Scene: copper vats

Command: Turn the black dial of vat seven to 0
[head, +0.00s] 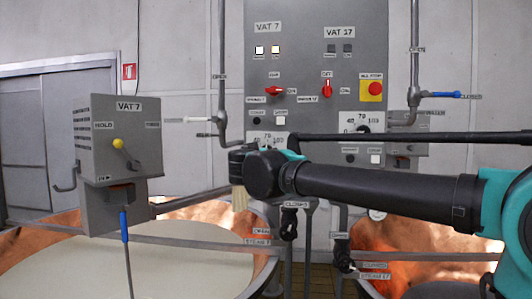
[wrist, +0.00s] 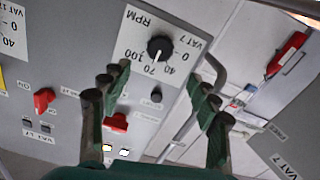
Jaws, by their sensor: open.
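The black dial (wrist: 160,48) of vat seven sits on a white RPM plate (wrist: 129,38) in the wrist view, where the panel appears turned round. Its white pointer line aims close to the 70 mark, well away from 0. My gripper (wrist: 160,88) is open and empty, its green and dark fingers spread to either side, with the dial lying beyond them in the picture. I see no contact. In the head view the vat 7 plate (head: 268,138) shows just above my wrist, which hides the dial.
A small black button (wrist: 156,95) and a red switch (wrist: 116,123) are close to the dial on the grey panel. In the head view, a vat 17 dial (head: 362,129) and a red stop button (head: 376,88) are to the right. Pipes and a grey VAT 7 box (head: 97,160) flank the panel.

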